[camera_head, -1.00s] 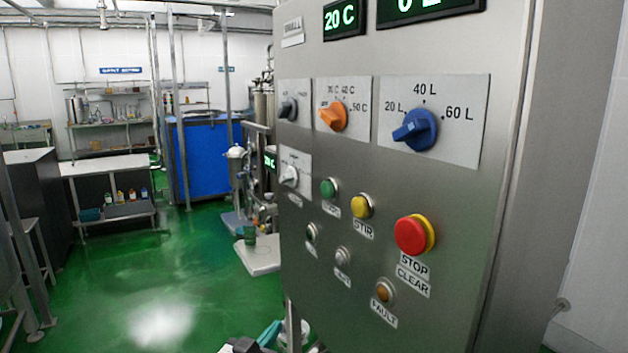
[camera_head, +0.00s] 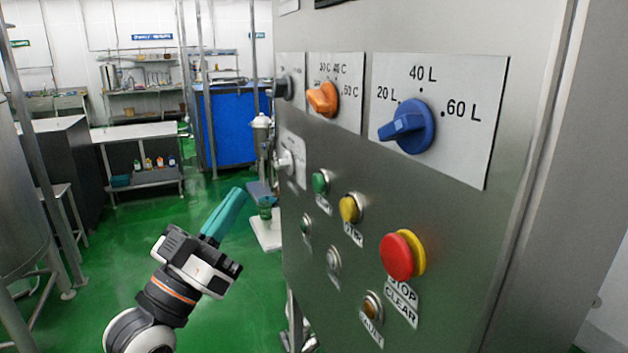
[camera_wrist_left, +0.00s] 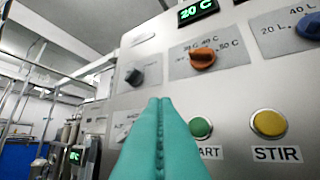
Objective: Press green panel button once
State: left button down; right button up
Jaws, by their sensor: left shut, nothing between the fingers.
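The green button (camera_head: 320,182) is on the steel control panel (camera_head: 450,225), left of the yellow STIR button (camera_head: 350,208). In the left wrist view the green button (camera_wrist_left: 200,127) shows just right of my fingertips, above a label ending in "ART". My left gripper (camera_head: 236,192) has teal fingers that are shut and empty. It is left of the panel, apart from the button in the head view. In the left wrist view the shut fingers (camera_wrist_left: 160,102) point at the panel and hide part of the label. My right gripper is not in view.
The red STOP button (camera_head: 398,257) is low on the right of the panel. The orange knob (camera_head: 322,99) and blue knob (camera_head: 408,127) sit above the buttons. The green floor (camera_head: 120,275) left of the panel is largely clear.

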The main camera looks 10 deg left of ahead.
pick_arm(q)
jog(key=p, duration=0.1)
send_near(314, 176)
jog(key=w+r, duration=0.4)
jog(key=shift+d+f, duration=0.15)
jog(key=shift+d, duration=0.25)
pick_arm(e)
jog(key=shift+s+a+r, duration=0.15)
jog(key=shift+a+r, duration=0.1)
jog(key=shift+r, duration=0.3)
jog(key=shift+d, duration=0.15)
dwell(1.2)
pick_arm(q)
jog(key=shift+w+d, duration=0.2)
jog(key=shift+d, duration=0.15)
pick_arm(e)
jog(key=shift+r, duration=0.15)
pick_arm(q)
jog(key=shift+w+d+p, duration=0.25)
jog(key=shift+d+p, duration=0.1)
jog(key=shift+p, duration=0.05)
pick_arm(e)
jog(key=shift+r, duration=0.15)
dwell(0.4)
pick_arm(q)
jog(key=shift+a, duration=0.1)
jog(key=shift+s+a, duration=0.45)
jog(key=shift+a, duration=0.15)
